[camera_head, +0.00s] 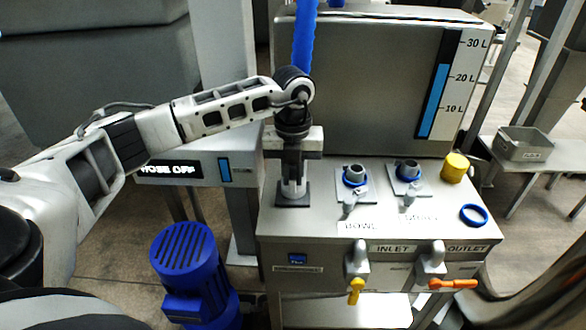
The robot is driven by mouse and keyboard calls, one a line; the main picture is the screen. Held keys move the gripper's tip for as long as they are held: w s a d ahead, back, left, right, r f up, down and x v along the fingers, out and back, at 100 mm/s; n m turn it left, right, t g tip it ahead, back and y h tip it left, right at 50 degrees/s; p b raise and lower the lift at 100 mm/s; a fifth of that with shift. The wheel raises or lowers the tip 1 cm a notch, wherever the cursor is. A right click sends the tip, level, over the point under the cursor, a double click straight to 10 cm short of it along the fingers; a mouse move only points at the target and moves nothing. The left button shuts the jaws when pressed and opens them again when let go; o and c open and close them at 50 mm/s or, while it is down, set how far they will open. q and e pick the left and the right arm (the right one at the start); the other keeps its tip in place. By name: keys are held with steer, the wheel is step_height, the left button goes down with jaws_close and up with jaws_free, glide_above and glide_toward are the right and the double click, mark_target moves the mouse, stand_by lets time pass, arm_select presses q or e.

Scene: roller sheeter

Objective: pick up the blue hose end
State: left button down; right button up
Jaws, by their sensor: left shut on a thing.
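The blue hose (304,38) comes down from the top of the picture and passes behind my left wrist. My left gripper (293,178) points down over the left part of the steel machine top. It is shut on the hose end, whose grey metal fitting (293,190) shows between and below the fingers. The fitting stands upright at a dark square plate (293,200). I cannot tell whether it is seated there or just clear of it. The wrist hides where hose and fitting join. My right gripper is not in view.
Two blue-ringed ports (355,175) (407,170) with grey levers, a yellow cap (455,167) and a loose blue ring (473,214) are on the machine top. A level-marked tank (350,85) stands behind. Inlet and outlet valves (357,262) (431,260) jut from the front. A blue motor (190,268) stands lower left.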

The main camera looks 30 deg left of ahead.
mark_target(294, 170)
arm_select(q)
steer(key=shift+w+a+r, duration=0.2)
steer(key=shift+a+r, duration=0.05)
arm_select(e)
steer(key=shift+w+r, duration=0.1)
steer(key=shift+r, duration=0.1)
arm_select(q)
steer(key=shift+w+r, duration=0.1)
steer(key=shift+r, duration=0.45)
steer(key=shift+d+r+b, duration=0.2)
steer(key=shift+r+b, duration=0.2)
steer(key=shift+r, duration=0.85)
steer(key=s+d+r, duration=0.1)
steer(key=d+r, duration=0.3)
steer(key=d, duration=0.3)
steer(key=s+d+r+b, duration=0.1)
steer(key=d+r, duration=0.4)
steer(key=d, duration=0.1)
steer(key=shift+d, duration=0.4)
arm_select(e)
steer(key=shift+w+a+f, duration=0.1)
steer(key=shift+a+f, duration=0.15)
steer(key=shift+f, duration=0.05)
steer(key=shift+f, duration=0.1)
